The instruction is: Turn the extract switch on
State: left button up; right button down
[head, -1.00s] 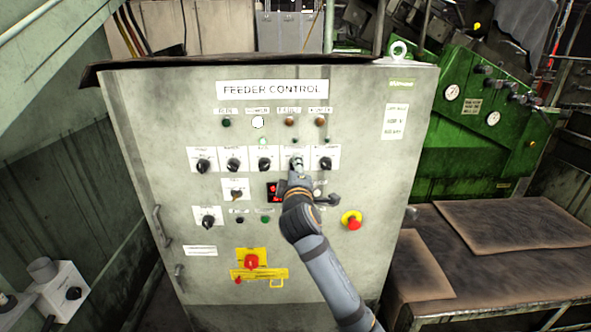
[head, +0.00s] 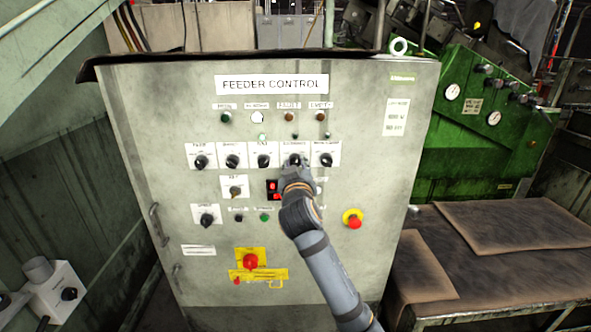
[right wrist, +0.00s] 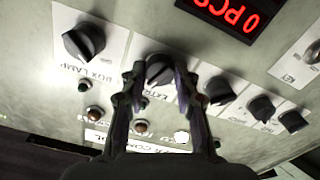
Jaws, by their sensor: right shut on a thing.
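The extract switch is a black rotary knob (head: 294,159) on a white plate, second from the right in the upper switch row of the feeder control cabinet (head: 150,120). In the right wrist view the knob (right wrist: 158,67) sits between my fingertips, its label partly hidden by a finger. My right gripper (head: 296,168) reaches up to it from below. In the right wrist view the gripper (right wrist: 160,78) is shut on the knob, one finger on each side. I cannot tell which position the knob points to. My left gripper is not in view.
The box lamp knob (right wrist: 84,41) is beside the extract switch, with more knobs on its other side. A red digit display (right wrist: 235,17) is close by. Red buttons (head: 353,219) (head: 250,261) stand lower on the panel. A bench (head: 480,270) is to the right.

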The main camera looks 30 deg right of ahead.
jog(key=shift+m+b, duration=0.85)
jog(key=shift+m, duration=1.25)
jog(key=c, duration=1)
grip_release()
jog(key=v, duration=0.7)
jog(key=shift+s+a, duration=0.15)
jog(key=shift+s, duration=0.05)
